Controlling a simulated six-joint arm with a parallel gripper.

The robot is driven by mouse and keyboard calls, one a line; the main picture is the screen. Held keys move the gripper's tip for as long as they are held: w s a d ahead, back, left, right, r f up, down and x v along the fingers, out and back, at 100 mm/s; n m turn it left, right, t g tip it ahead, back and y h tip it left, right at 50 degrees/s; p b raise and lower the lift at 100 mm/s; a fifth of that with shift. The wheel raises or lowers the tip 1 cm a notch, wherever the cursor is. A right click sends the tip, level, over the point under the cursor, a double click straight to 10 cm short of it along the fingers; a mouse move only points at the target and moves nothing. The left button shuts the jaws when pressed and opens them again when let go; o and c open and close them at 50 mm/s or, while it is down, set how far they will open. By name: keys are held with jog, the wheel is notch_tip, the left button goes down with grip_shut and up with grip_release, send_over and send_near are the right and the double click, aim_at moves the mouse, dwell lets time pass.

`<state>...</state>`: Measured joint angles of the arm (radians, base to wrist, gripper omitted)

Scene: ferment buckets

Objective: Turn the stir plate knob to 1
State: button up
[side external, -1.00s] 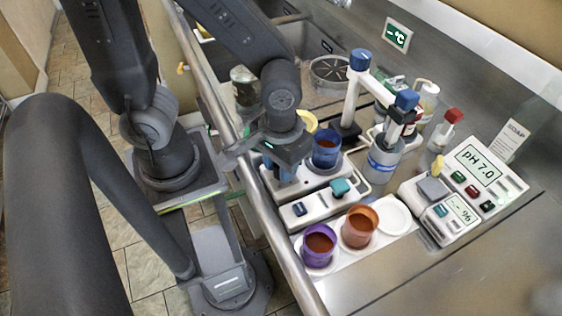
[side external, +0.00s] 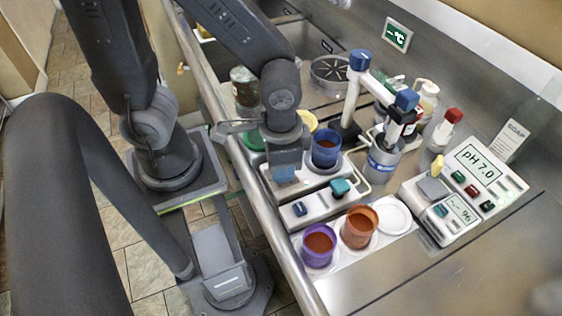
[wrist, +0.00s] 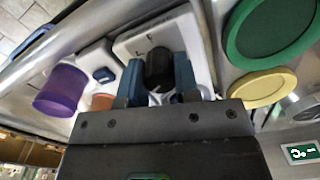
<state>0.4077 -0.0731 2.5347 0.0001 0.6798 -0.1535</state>
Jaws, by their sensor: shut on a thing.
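The stir plate is the white box (side external: 316,184) under the blue bucket (side external: 325,148) in the side view, and its pale face (wrist: 135,46) with small dark marks shows in the wrist view. Its knob (wrist: 159,66) is dark and round. My gripper (wrist: 160,80) has its two blue fingers shut on the knob, one on each side. In the side view my gripper (side external: 285,174) points down at the plate's near left part and hides the knob. I cannot read which mark the knob points to.
A white unit (side external: 318,206) with a blue switch and teal knob stands close in front. Purple (side external: 319,245) and orange (side external: 359,228) buckets stand nearer. Green (wrist: 272,30) and yellow (wrist: 257,87) discs lie near my gripper.

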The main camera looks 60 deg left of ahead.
dwell(0.4)
jog(key=o, duration=0.9)
notch_tip(320, 180, up, 14)
jog(key=shift+f, duration=0.1)
jog(key=a+n+t, duration=0.1)
jog(key=a+t, duration=0.1)
jog(key=a, duration=0.1)
jog(key=w+a+r+n+t, duration=0.1)
jog(key=a, duration=0.1)
jog(key=a+n+t, duration=0.1)
jog(key=a+t, duration=0.1)
jog(key=a, duration=0.1)
jog(key=shift+w+a+r+t, duration=0.2)
jog(key=shift+a+r+t, duration=0.1)
jog(key=shift+a, duration=0.05)
